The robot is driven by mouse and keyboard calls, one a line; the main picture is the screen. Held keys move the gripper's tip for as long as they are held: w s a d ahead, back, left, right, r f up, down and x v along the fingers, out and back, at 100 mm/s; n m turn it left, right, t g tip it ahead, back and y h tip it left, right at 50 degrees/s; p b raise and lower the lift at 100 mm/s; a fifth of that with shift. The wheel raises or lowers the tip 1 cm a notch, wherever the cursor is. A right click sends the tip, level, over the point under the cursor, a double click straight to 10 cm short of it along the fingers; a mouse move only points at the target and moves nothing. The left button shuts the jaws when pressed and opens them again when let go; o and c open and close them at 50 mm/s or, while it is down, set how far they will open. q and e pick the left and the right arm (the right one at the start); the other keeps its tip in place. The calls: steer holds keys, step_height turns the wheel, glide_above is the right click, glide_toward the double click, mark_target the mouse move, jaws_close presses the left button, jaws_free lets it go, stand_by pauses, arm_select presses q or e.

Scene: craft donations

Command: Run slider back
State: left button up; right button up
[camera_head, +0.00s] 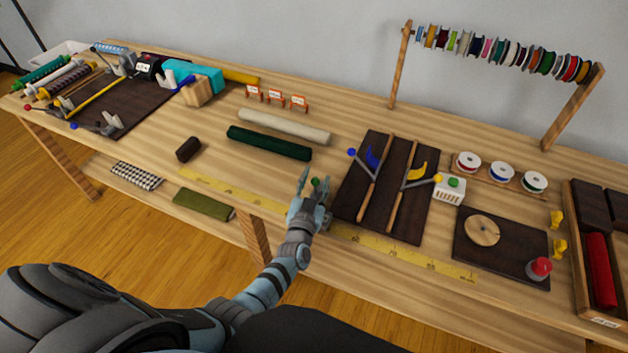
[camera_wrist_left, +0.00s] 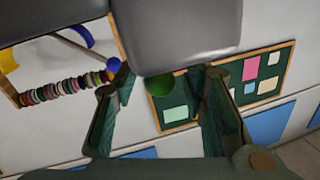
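My right gripper is not in view.
The dark board (camera_head: 352,203) bears wooden rails, a blue-knobbed lever (camera_head: 351,152) and a yellow-knobbed lever (camera_head: 438,178). A dark green roll (camera_head: 268,143) and a cream roll (camera_head: 284,126) lie behind left. A white box with a green button (camera_head: 449,190) stands right.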

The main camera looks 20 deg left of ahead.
arm_select(q)
steer(key=v, duration=1.2)
steer(key=shift+d, duration=0.15)
